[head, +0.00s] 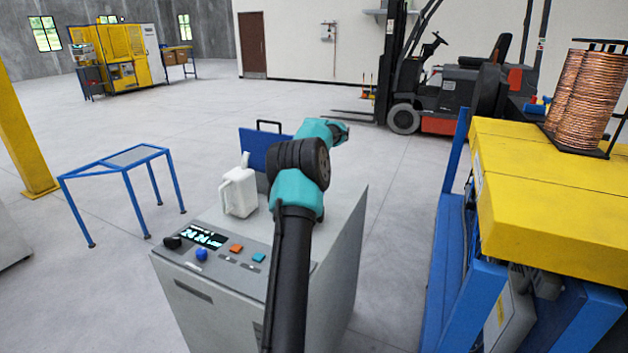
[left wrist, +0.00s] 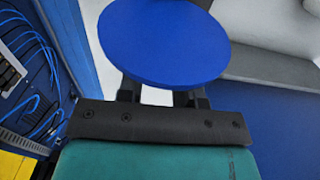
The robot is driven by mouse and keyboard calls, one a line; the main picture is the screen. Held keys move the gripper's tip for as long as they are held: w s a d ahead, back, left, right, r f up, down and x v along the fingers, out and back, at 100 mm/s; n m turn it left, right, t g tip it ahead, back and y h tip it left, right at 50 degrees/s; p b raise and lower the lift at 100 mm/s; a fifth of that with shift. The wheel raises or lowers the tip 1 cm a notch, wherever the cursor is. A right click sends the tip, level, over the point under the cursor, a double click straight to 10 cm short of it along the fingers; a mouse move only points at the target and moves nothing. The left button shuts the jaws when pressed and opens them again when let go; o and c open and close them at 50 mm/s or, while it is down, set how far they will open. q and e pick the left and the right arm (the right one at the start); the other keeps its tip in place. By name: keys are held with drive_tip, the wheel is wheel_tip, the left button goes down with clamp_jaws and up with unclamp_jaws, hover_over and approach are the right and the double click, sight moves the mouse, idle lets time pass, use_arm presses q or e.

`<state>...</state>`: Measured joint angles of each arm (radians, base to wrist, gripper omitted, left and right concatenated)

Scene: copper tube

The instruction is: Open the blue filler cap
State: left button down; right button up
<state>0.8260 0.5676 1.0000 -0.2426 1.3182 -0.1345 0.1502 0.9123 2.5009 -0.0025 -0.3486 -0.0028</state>
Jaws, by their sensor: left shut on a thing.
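The blue filler cap (left wrist: 165,40) is a round, flat disc that fills the upper middle of the left wrist view. My left gripper (left wrist: 160,94) is shut on the cap, with its two dark fingers reaching under the near edge of the disc. The fingertips and the underside of the cap are hidden by the disc. In the head view an arm of mine, black and teal, reaches over the grey cabinet (head: 340,235). The gripper and cap cannot be made out there. My right gripper is in neither view.
A white jug (head: 240,192) stands on the cabinet, with an upright blue panel (head: 262,150) behind it. The control panel has a blue knob (head: 201,254) and several buttons. A yellow-topped blue machine (head: 550,190) stands at right. A forklift (head: 440,95) is behind; open floor lies left.

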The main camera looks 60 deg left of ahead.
use_arm(q)
drive_tip(key=c, duration=0.8)
unclamp_jaws()
wheel_tip(320, 180, up, 12)
drive_tip(key=shift+f, duration=0.1)
